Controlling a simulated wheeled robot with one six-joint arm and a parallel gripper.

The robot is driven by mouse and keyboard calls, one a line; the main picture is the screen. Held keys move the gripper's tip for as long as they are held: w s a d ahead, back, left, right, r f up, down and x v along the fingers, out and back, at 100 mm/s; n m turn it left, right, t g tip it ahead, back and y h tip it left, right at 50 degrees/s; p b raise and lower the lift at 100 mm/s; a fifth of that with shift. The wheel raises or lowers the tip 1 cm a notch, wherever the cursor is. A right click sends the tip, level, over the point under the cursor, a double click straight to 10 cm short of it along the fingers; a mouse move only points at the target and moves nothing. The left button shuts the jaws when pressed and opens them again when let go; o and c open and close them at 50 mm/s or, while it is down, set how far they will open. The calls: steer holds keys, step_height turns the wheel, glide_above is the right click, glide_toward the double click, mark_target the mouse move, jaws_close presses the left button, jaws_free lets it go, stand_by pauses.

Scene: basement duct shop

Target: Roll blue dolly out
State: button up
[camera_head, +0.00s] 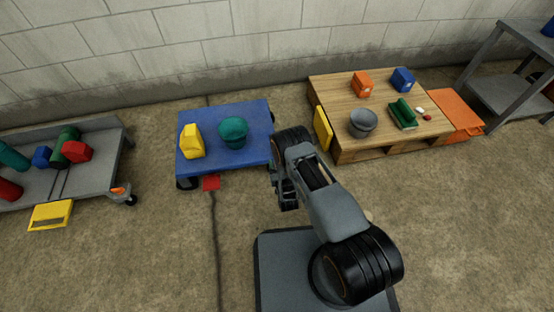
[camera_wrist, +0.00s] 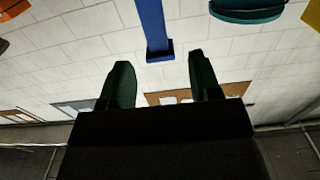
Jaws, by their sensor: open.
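The blue dolly (camera_head: 248,110) stands on the floor by the wall, carrying a yellow object (camera_head: 191,141) and a teal bucket-like object (camera_head: 233,132). My gripper (camera_head: 287,202) is at the dolly's right side, and my arm hides that edge. The gripper is open, with visible gaps beside the post.
A wooden pallet (camera_head: 345,92) with several small items stands to the right, with a yellow piece (camera_head: 323,128) against its left side. A grey cart (camera_head: 98,170) is on the left. A red piece (camera_head: 211,183) lies at the dolly's front edge. Front floor is clear.

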steer(key=shift+s+d, duration=0.2)
steer(key=shift+s, duration=0.65)
steer(key=w+r+g+p, duration=0.1)
steer(key=w+r+p, duration=0.35)
steer(key=r, duration=0.55)
steer(key=w+r+g+p, duration=0.2)
steer(key=w+r+p, duration=0.25)
steer(key=r, duration=0.65)
steer(key=s+d+r+m+g+h+p, duration=0.15)
steer(key=r+p, duration=0.35)
steer(key=r, duration=0.7)
steer(key=s+d+r+n+g+y+p, duration=0.15)
steer(key=r+p, duration=0.45)
steer(key=r, duration=0.6)
steer(key=s+d+r+m+g+h+p, duration=0.1)
steer(key=s+d+r+g+p, duration=0.1)
steer(key=s+r+p, duration=0.6)
steer(key=s+d+r+g+p, duration=0.1)
steer(key=s+d+r+g, duration=0.15)
steer(key=r, duration=0.95)
steer(key=s+d+r+g+p, duration=0.1)
steer(key=s+r+g+p, duration=0.1)
steer(key=s+r, duration=0.3)
steer(key=s+d+r+g+h+p, duration=0.1)
steer(key=s+r+p, duration=0.4)
steer(key=s, duration=0.7)
steer(key=shift+d+r+g, duration=0.15)
steer(key=shift+r+g, duration=0.2)
steer(key=shift+r, duration=0.25)
